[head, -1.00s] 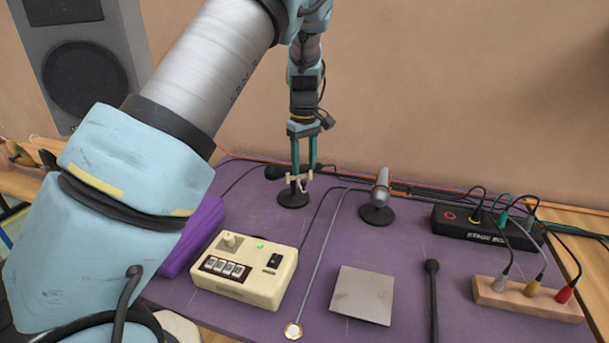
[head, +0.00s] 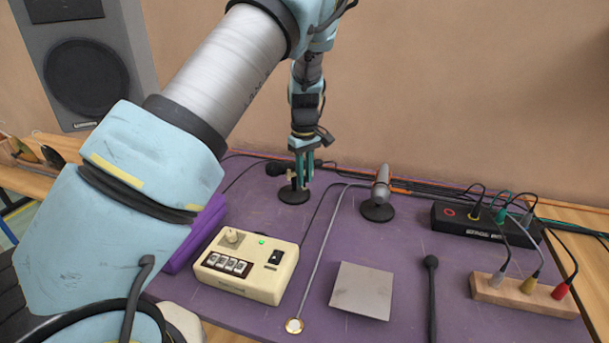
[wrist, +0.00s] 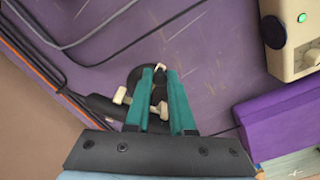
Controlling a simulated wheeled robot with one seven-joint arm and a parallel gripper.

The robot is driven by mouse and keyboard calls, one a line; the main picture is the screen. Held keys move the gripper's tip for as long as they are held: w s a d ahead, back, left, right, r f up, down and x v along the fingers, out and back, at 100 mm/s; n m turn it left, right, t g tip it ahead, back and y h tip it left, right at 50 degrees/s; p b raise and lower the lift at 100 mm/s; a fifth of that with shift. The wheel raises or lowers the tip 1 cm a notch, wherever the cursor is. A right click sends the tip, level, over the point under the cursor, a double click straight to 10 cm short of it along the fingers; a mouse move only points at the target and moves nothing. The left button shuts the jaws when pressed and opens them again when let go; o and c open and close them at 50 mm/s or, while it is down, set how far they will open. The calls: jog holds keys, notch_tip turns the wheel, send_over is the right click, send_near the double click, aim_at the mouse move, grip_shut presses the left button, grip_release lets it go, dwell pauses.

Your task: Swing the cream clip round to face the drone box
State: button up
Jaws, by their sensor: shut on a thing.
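The cream clip (wrist: 122,97) sits on a small stand with a round black base (head: 294,196) at the back of the purple table. In the wrist view part of the clip juts out left of the fingers, and a cream bit shows between them; the rest is hidden. My gripper (head: 304,183) points down over the stand, its green fingers (wrist: 160,72) close together and shut on the clip. The drone box (head: 248,264), a cream case with a knob, buttons and a green light, lies in front of the stand, slightly left. It also shows in the wrist view (wrist: 277,62).
A silver microphone (head: 381,186) on a black base stands right of my gripper. A purple block (wrist: 290,122) lies beside the drone box. Cables run along the back. A grey plate (head: 362,291) and a black stage box (head: 485,220) lie further right.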

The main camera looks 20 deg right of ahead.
grip_shut()
